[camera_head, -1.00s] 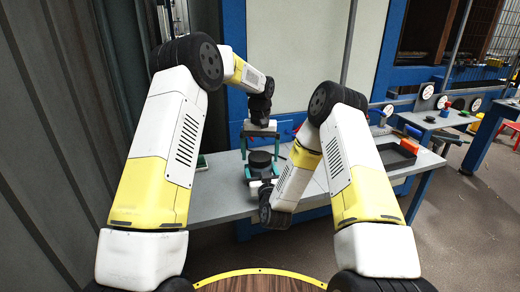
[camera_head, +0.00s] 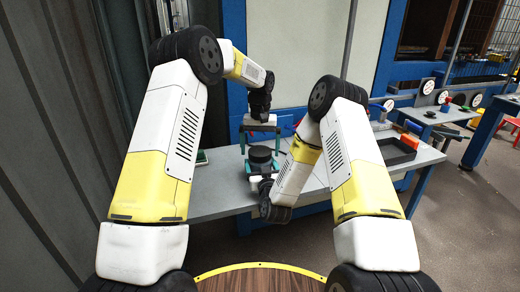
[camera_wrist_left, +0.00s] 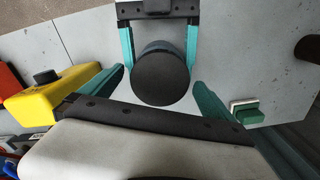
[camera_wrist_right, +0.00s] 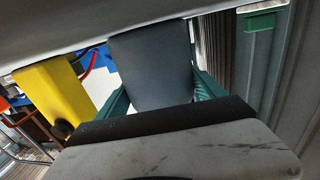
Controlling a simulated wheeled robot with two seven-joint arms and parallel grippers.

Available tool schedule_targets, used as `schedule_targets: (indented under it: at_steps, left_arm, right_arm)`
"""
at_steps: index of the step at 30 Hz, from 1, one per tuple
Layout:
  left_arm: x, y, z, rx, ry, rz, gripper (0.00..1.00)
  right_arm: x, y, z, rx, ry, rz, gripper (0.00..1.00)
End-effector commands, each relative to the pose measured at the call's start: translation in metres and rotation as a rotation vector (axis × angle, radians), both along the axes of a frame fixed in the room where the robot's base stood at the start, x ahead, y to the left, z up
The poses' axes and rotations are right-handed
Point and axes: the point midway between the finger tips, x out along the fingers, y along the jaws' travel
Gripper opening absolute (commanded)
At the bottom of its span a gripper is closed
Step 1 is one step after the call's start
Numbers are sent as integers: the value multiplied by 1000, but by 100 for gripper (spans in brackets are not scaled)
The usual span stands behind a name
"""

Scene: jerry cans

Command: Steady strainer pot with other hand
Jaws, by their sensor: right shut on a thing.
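The strainer pot (camera_head: 261,154), a dark grey round body, stands upright on the grey table. My right gripper (camera_head: 262,174) reaches it from the near side and is shut on it. In the left wrist view the right gripper's teal fingers (camera_wrist_left: 160,45) lie along both sides of the pot (camera_wrist_left: 160,82). In the right wrist view the pot (camera_wrist_right: 150,65) stands between those fingers (camera_wrist_right: 160,92). My left gripper (camera_head: 260,146) points down over the pot. Its teal fingers (camera_wrist_left: 158,90) are spread wide, one each side of the pot with gaps. The pot's lower part is hidden.
A yellow jerry can (camera_wrist_left: 55,97) with a black cap stands beside the pot. It also shows in the right wrist view (camera_wrist_right: 52,95). A green and white block (camera_wrist_left: 245,110) lies on the other side. A black tray (camera_head: 398,158) is at the table's right.

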Motion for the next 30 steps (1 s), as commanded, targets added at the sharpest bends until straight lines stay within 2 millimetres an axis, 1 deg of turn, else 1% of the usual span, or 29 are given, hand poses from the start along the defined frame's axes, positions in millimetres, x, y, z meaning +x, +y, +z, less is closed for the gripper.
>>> schedule_targets:
  at_steps: [4, 7, 11, 15, 21, 25, 30]
  left_arm:
    - [0, 0, 1, 0, -1, 0, 100]
    - [1, 0, 10, 0, -3, 0, 100]
    - [1, 0, 32, 0, -5, 0, 100]
    - [1, 0, 63, -1, -5, 0, 100]
    - [1, -1, 100, 0, -4, 1, 100]
    - [1, 0, 114, 0, -1, 0, 100]
    - [0, 0, 120, 0, 0, 0, 100]
  right_arm:
    - [0, 0, 0, 0, -1, 0, 0]
    - [0, 0, 0, 0, -1, 0, 0]
    - [0, 0, 0, 0, -1, 0, 0]
    - [0, 0, 0, 0, -1, 0, 0]
    - [0, 0, 0, 0, -1, 0, 0]
    - [0, 0, 0, 0, -1, 0, 0]
    - [0, 0, 0, 0, -1, 0, 0]
